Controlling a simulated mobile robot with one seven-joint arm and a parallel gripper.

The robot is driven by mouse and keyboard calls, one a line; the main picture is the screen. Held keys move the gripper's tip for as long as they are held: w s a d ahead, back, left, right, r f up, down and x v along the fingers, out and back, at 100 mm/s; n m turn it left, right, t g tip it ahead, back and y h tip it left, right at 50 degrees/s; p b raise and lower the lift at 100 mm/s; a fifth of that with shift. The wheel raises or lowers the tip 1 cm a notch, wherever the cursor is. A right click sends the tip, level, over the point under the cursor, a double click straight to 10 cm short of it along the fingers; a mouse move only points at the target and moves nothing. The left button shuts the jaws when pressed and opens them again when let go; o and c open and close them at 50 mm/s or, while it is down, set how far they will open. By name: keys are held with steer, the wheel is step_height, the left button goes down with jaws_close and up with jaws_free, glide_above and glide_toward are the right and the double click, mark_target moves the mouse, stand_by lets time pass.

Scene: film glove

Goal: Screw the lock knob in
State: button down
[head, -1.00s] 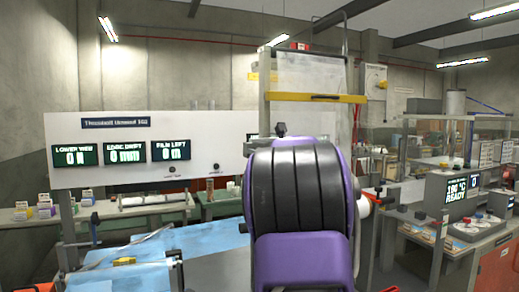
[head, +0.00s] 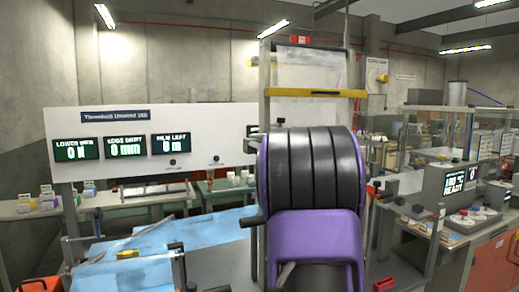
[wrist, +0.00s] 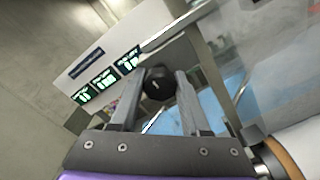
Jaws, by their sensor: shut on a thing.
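In the wrist view, a dark round lock knob (wrist: 159,84) sits between the two grey fingers of my gripper (wrist: 158,90). The fingers are shut on it, one on each side. The knob's rounded face shows; its far side and any thread or hole are hidden, so I cannot tell whether it touches the machine. In the head view, my large purple and black arm fills the middle and hides my gripper and the knob.
A white panel (head: 100,180) with several green displays stands at the left. A yellow bar (head: 315,93) crosses a tall frame behind my arm. Blue sheet (head: 130,272) lies at lower left. A pale roll (wrist: 300,138) is close at lower right in the wrist view.

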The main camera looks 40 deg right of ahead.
stand_by(0.3)
steer(key=shift+c, duration=1.9)
jaws_free()
steer(key=shift+s, duration=0.15)
